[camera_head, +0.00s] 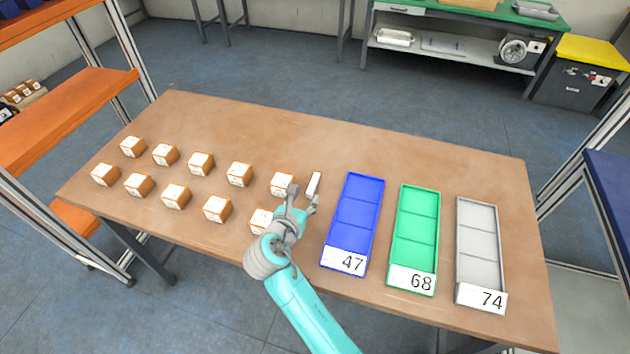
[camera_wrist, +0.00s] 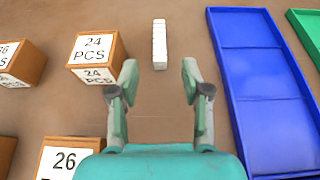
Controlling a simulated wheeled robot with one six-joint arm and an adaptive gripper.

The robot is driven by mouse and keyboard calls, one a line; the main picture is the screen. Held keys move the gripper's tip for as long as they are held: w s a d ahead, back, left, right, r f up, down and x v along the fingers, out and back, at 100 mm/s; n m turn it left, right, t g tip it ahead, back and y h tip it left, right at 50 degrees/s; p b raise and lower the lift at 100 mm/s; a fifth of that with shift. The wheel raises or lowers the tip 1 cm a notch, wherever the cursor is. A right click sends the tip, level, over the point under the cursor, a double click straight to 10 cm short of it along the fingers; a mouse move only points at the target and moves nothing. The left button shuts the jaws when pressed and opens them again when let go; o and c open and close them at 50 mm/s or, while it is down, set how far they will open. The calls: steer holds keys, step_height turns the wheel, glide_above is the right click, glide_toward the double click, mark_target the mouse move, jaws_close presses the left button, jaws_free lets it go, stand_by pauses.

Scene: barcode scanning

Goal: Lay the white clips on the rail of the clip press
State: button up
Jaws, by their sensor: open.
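No white clips or clip press can be made out in either view. A small white bar (camera_head: 314,183) lies on the table between the boxes and the blue tray. It shows upright in the wrist view (camera_wrist: 159,44), just beyond my fingertips and between their lines. My gripper (camera_head: 303,197) is open and empty, close to the bar's near end. It also shows in the wrist view (camera_wrist: 159,76), with bare table between its fingers. A box labelled 24 PCS (camera_wrist: 97,57) stands left of the bar. My gripper partly covers the nearest boxes in the head view.
A blue tray marked 47 (camera_head: 355,217), a green tray marked 68 (camera_head: 416,225) and a grey tray marked 74 (camera_head: 479,243) lie on the right of the wooden table (camera_head: 300,135). Several labelled boxes (camera_head: 200,163) stand in two rows on the left.

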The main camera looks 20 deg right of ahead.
mark_target(313, 185)
steer(key=shift+r+x, duration=0.1)
steer(key=shift+x, duration=1.95)
steer(key=shift+r+x, duration=0.15)
steer(key=shift+x, duration=1.9)
steer(key=shift+w, duration=0.1)
jaws_close()
